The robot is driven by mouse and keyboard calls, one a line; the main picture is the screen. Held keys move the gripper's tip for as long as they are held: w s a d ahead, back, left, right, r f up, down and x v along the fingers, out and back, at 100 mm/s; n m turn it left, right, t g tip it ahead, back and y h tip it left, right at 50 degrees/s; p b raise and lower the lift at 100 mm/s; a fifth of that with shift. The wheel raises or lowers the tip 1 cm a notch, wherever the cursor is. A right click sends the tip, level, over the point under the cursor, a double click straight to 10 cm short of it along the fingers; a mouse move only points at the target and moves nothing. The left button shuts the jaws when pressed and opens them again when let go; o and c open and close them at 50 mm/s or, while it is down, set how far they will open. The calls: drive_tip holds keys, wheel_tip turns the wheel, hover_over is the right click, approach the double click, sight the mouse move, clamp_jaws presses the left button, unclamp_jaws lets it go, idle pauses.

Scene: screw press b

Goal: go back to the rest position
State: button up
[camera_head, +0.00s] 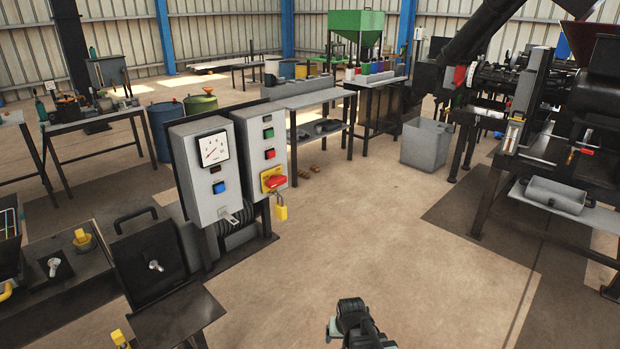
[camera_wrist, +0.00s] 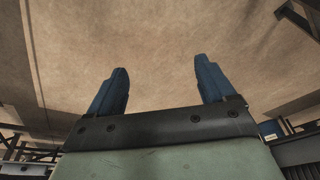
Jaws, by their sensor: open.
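My gripper shows in the wrist view (camera_wrist: 160,90) with its two blue fingers wide apart. Nothing is between them, and bare floor lies beyond. In the head view my arm's end (camera_head: 358,325) is at the bottom edge, right of centre, over open floor. It is apart from everything else there. The fingertips cannot be made out in that view.
A control box with a gauge (camera_head: 213,165) and a box with buttons, a red switch (camera_head: 274,181) and a padlock (camera_head: 281,211) stand left. A dark machine (camera_head: 560,150) stands right, a grey bin (camera_head: 426,143) behind. The middle floor (camera_head: 400,250) is clear.

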drive_tip(key=s+d+g, duration=0.3)
drive_tip(key=s+d, duration=0.3)
drive_tip(key=d, duration=0.1)
drive_tip(key=s+f+g, duration=0.3)
drive_tip(key=s+f, duration=0.7)
drive_tip(key=s, duration=0.4)
drive_tip(key=s+f+g, duration=0.3)
drive_tip(key=s+f, duration=0.7)
drive_tip(key=s, duration=0.5)
drive_tip(key=shift+f+g, duration=0.3)
drive_tip(key=shift+f, duration=0.1)
drive_tip(key=shift+s, duration=0.1)
